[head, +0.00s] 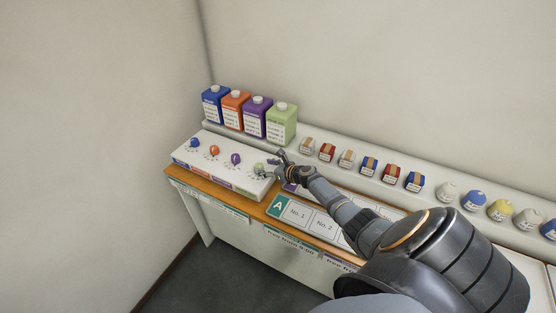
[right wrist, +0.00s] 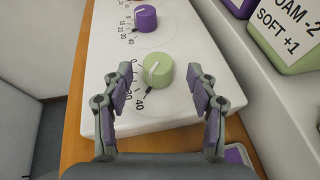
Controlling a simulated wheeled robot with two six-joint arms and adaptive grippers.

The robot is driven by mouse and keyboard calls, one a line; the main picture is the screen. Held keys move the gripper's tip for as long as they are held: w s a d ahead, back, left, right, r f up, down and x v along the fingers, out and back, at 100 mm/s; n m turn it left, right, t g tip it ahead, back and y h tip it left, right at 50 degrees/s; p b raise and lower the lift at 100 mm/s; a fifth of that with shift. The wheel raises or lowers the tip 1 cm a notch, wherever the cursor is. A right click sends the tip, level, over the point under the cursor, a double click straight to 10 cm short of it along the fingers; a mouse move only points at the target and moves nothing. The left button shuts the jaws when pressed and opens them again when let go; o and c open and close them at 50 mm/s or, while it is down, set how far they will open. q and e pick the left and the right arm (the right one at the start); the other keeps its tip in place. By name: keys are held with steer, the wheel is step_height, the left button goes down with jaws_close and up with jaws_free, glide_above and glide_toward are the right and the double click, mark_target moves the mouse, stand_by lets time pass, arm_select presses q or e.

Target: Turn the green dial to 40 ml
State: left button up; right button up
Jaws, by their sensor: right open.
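The green dial (head: 258,167) is the rightmost knob on the white dial panel (head: 218,168). In the right wrist view the green dial (right wrist: 158,70) stands between my open fingers, with a gap on both sides. My right gripper (right wrist: 153,80) is open and empty, and in the head view the right gripper (head: 277,160) is just right of the dial. My left gripper is not in view.
Purple (head: 236,158), orange (head: 214,150) and blue (head: 193,143) dials stand left on the panel. Several bottles, including a green one (head: 281,122), stand behind it on a ledge. Small boxes and balls line the ledge to the right. A numbered board (head: 297,212) lies below my arm.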

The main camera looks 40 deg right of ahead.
steer(key=v, duration=0.7)
steer(key=shift+s+r, duration=0.25)
steer(key=shift+s, duration=0.05)
